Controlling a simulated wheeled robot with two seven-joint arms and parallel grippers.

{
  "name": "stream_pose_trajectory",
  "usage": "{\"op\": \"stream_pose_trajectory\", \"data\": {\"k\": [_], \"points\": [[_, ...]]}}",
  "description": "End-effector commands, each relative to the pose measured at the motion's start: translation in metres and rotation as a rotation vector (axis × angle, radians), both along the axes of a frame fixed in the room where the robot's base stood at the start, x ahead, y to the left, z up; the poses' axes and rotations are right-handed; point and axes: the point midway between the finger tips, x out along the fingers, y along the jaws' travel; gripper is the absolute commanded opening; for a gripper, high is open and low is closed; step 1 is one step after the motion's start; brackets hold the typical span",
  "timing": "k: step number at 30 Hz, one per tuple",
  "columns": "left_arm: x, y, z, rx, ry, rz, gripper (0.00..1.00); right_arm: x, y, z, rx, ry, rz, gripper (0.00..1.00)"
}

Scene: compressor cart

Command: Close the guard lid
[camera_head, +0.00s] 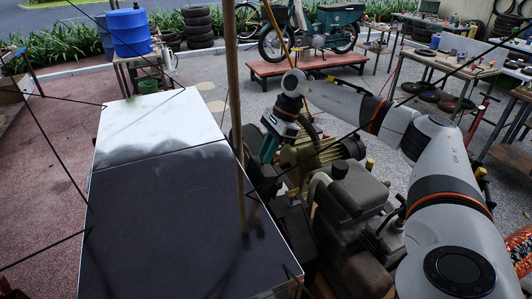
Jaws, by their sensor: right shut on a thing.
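The compressor cart carries a dark engine (350,190) and a yellowish finned compressor (305,150). My right arm comes in from the right over them. My right gripper (268,148), with teal fingers, points down beside the compressor's left side. It is shut on a dark part at the left of the cart, which looks like the guard lid (249,140). Its fingertips and most of this part are hard to make out, and I cannot tell the lid's angle. My left gripper is not in view.
A large flat panel (160,220), pale at the far end and dark nearer, fills the left foreground. A wooden pole (232,80) and thin dark lines cross the view. A blue drum (130,32), a moped (310,35) and workbenches (440,75) stand farther back. Paving between is mostly clear.

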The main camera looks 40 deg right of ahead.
Motion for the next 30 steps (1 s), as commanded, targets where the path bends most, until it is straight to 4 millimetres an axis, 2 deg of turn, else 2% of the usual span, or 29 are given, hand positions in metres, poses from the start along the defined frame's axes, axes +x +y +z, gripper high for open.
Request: {"op": "stream_pose_trajectory", "data": {"k": [9,15,24,30], "points": [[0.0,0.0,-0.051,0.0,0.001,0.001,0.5,-0.007,-0.028,-0.015,0.188,-0.064,-0.008,0.0],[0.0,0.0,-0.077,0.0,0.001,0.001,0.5,-0.013,-0.046,-0.02,0.332,-0.111,-0.008,0.0],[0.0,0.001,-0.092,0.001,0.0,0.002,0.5,-0.02,-0.066,-0.029,0.319,-0.105,-0.006,0.0],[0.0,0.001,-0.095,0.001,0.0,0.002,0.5,-0.022,-0.072,-0.034,0.316,-0.101,-0.007,0.0]]}}
